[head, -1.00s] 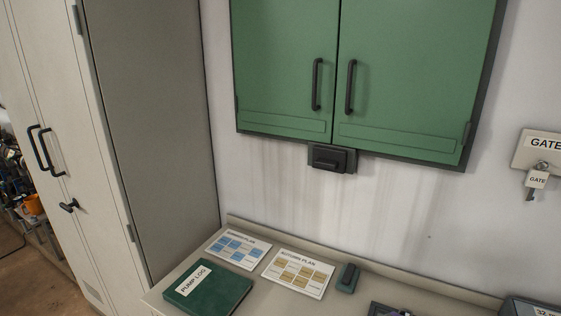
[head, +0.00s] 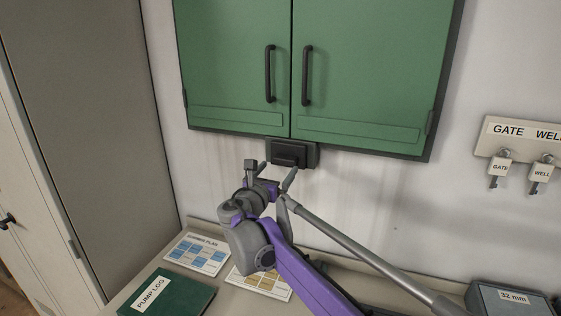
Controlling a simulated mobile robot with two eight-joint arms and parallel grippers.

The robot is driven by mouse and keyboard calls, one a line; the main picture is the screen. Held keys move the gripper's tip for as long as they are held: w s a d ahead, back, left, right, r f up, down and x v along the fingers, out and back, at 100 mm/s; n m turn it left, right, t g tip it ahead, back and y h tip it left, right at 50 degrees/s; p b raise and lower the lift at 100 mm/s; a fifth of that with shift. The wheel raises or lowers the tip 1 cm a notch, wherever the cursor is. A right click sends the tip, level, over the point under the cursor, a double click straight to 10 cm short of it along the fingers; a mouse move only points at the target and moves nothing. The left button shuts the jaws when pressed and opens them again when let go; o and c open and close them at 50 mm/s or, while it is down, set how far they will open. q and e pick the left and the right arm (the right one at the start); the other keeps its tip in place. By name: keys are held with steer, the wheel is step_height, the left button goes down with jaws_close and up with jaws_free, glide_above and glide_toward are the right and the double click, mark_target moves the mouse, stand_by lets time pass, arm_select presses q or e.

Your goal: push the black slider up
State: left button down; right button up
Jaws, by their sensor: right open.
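The black slider (head: 290,149) sits on a dark plate under the bottom edge of the green cabinet (head: 320,128), at the middle where its two doors meet. My right gripper (head: 276,171) is open and empty, with its fingers pointing up toward the slider from just below. The fingertips overlap the lower edge of the slider's plate in the picture. I cannot tell whether they touch it. My left gripper is not in view.
A bench below holds a green pump log (head: 175,295), a summer plan card (head: 198,254), a partly hidden second card (head: 262,284) and a grey box (head: 508,299). Keys hang from a board (head: 525,140) at right. A tall locker (head: 85,110) stands at left.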

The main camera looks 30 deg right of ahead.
mark_target(283, 161)
steer(key=x, duration=0.5)
steer(key=shift+w+d, duration=0.1)
steer(key=shift+w, duration=0.05)
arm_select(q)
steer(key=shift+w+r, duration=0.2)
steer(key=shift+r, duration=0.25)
